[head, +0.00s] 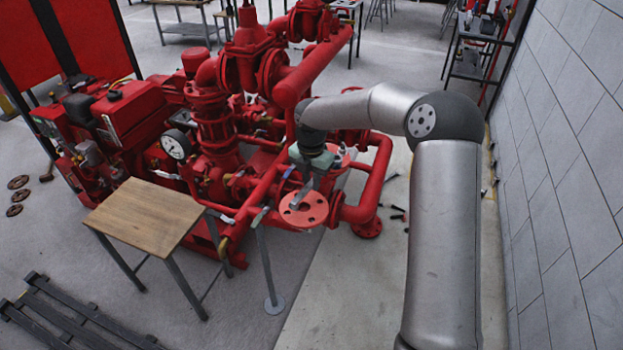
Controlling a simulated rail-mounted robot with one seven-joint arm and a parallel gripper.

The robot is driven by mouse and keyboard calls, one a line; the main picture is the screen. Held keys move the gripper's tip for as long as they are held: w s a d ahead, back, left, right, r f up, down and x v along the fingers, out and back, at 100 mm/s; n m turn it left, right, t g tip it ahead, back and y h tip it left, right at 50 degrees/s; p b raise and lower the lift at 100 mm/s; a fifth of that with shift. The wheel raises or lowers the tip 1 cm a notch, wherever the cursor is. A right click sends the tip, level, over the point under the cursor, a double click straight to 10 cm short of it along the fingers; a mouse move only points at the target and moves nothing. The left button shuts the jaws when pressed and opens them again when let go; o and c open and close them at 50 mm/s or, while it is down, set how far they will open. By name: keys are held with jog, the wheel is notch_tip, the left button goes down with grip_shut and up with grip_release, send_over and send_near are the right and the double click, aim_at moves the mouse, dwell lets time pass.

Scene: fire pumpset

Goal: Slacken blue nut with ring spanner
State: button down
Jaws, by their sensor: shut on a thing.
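My gripper (309,172) is above the red pumpset, over a pale red round flange (312,212) with bolt holes. It is shut on a grey bar-like tool, which looks like the ring spanner (301,196). The tool slants down and left from the jaws towards the flange face. I cannot tell whether its ring touches the flange or sits around a nut. I cannot make out the blue nut; the tool and gripper may hide it.
The red pumpset (216,130) has pipes and a gauge (176,144) close by. A wooden-topped table (146,212) stands at left, and a thin stand (266,262) in front of the pipes. A grey block wall (563,150) is at right.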

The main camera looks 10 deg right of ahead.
jog(key=shift+f+b, duration=0.35)
jog(key=shift+f, duration=0.35)
jog(key=shift+d+r, duration=0.1)
jog(key=shift+s+d+n+p, duration=0.45)
jog(key=shift+d+n+p, duration=0.15)
jog(key=shift+n+p, duration=0.15)
jog(key=s+d+n+p, duration=0.2)
jog(key=d+n+p, duration=0.3)
jog(key=d, duration=0.3)
jog(key=shift+d+n+p, duration=0.15)
jog(key=shift+n+p, duration=0.2)
jog(key=shift+n, duration=0.5)
jog(key=shift+a+m, duration=0.3)
jog(key=shift+a, duration=0.05)
jog(key=shift+r, duration=2.5)
